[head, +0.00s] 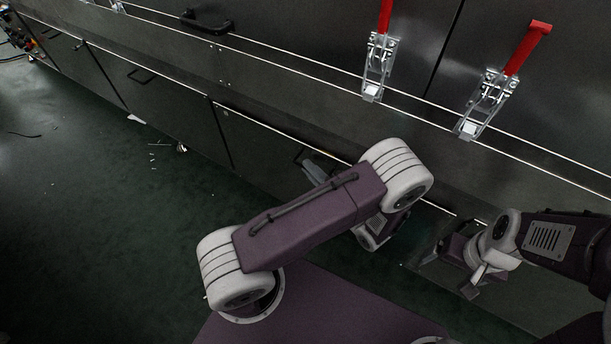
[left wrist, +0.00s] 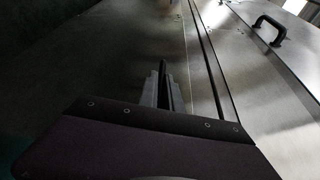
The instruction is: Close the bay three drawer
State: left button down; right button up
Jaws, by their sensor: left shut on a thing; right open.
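A dark lower drawer front (head: 258,147) with a bright top edge sits in the cabinet row, partly hidden behind my left arm. Its black handle (head: 299,155) shows just beyond my left gripper (head: 313,170), which is mostly covered by my arm. In the left wrist view my left gripper (left wrist: 162,92) has its fingers closed around a dark bar, the handle (left wrist: 163,76). No bay label is readable, and I cannot tell how far this drawer stands out. My right gripper (head: 468,288) is open and empty, low in front of the cabinet at the right.
Two toggle clamps with red levers (head: 380,65) (head: 492,97) are mounted on the upper panels. Another lower front with a handle (head: 141,76) is farther left. An upper black handle (head: 208,22) sticks out. The dark green floor (head: 90,220) has small scraps but is mostly free.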

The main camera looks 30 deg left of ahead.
pick_arm(q)
jog(key=shift+w+d, duration=0.15)
jog(key=shift+w, duration=0.75)
jog(key=c, duration=1.5)
grip_release()
jog(key=shift+c, duration=0.2)
jog(key=shift+d, duration=0.15)
jog(key=p+v, duration=0.3)
jog(key=v, duration=0.5)
jog(key=shift+s+d, duration=0.3)
